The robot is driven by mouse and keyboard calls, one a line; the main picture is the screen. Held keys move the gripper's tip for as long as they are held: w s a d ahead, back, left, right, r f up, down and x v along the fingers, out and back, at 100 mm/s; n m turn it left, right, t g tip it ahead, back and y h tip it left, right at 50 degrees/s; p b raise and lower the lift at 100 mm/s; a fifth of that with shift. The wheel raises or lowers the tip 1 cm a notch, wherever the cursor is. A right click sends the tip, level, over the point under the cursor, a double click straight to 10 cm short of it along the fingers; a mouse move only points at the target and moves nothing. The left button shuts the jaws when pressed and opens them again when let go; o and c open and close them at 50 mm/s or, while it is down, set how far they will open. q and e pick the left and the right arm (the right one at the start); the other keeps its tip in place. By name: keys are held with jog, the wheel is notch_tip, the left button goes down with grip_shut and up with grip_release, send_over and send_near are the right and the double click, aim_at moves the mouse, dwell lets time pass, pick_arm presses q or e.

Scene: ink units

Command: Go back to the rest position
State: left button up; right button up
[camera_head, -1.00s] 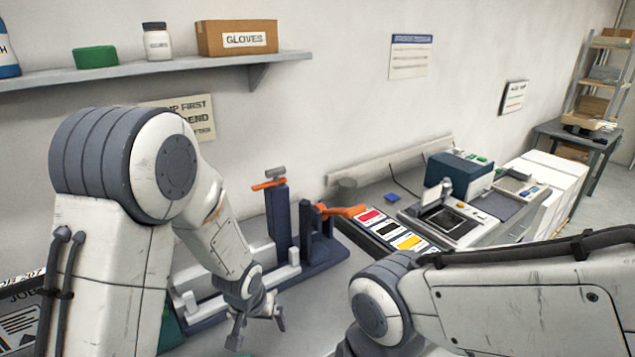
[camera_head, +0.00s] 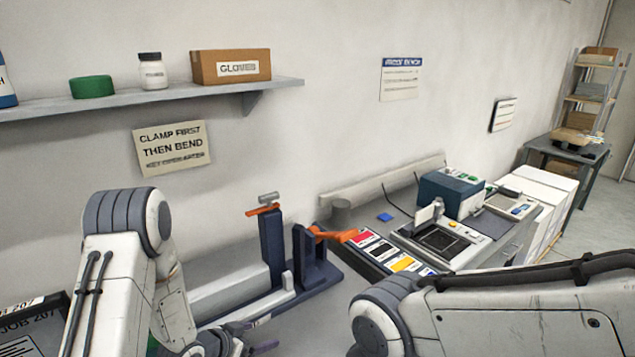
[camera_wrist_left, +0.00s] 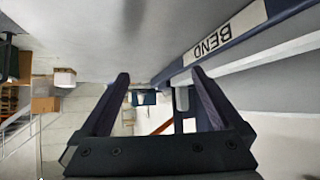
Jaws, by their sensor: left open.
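My left gripper (camera_head: 240,345) is at the bottom edge of the head view, low in front of the bending fixture, partly cut off by the frame. In the left wrist view its two dark fingers (camera_wrist_left: 163,78) are spread apart with nothing held between them. My left arm comes in from the lower left, folded at the elbow. My right arm crosses the lower right of the head view, and its gripper is out of the frame.
The blue bending fixture (camera_head: 273,245) with orange handles stands just beyond my left gripper. A printing unit (camera_head: 440,240) and colour strips (camera_head: 380,250) lie to its right. A shelf (camera_head: 150,102) hangs on the wall above. A job board (camera_head: 35,325) is at lower left.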

pick_arm(q)
jog(key=shift+s+d+r+m+t+h+p, duration=0.1)
jog(key=shift+s+m+t+h+p, duration=0.15)
jog(key=shift+m+h, duration=0.25)
jog(key=shift+s+m+t+h+p, duration=0.15)
jog(key=shift+m+t+h, duration=0.15)
jog(key=shift+h, duration=0.4)
jog(key=shift+s+d+r+m+h, duration=0.3)
jog(key=shift+s+m+h, duration=0.2)
jog(key=shift+h, duration=0.4)
jog(key=shift+w, duration=0.1)
